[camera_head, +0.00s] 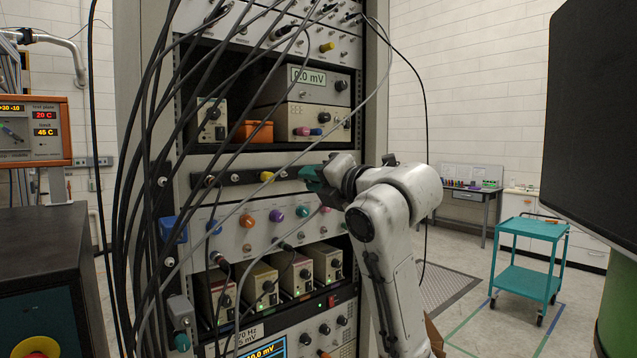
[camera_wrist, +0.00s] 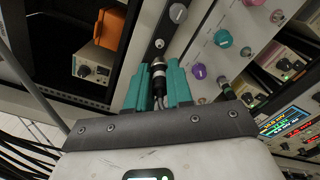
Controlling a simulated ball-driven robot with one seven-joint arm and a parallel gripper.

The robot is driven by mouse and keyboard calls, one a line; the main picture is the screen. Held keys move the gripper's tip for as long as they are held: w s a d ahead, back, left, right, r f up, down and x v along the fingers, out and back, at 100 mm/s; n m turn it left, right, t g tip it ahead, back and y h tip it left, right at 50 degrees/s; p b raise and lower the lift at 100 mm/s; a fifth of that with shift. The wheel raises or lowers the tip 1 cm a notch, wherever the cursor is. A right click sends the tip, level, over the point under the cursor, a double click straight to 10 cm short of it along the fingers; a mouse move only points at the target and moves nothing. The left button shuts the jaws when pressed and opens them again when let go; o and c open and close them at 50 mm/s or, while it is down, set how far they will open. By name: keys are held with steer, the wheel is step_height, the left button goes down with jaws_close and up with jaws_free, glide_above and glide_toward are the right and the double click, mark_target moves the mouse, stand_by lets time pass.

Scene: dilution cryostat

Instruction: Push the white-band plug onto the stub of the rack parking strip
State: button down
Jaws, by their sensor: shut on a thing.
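My gripper (camera_wrist: 157,84) has teal fingers and is shut on a dark cylindrical plug with a pale band (camera_wrist: 158,68). The plug's front end points at the rack parking strip (camera_wrist: 147,62), a dark bar. A small pale stub (camera_wrist: 159,44) shows on the strip just beyond the plug; whether they touch I cannot tell. In the head view my gripper (camera_head: 312,178) is at the right end of the parking strip (camera_head: 240,177), and the arm and fingers hide the plug there. A cable leads back from the plug between the fingers.
Many black cables (camera_head: 150,110) hang across the rack's left side. A yellow-capped plug (camera_head: 266,176) sits on the strip. A panel with coloured knobs (camera_head: 277,215) lies below, and an orange box (camera_head: 254,131) stands on the shelf above. A teal cart (camera_head: 530,230) stands far right.

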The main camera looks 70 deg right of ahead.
mark_target(286, 175)
steer(key=shift+x, duration=2.4)
steer(key=shift+w+d, duration=0.35)
steer(key=shift+w, duration=0.25)
steer(key=shift+w, duration=0.15)
steer(key=c, duration=0.9)
jaws_free()
steer(key=shift+w+d, duration=0.1)
steer(key=shift+d, duration=0.05)
steer(key=shift+v, duration=4.25)
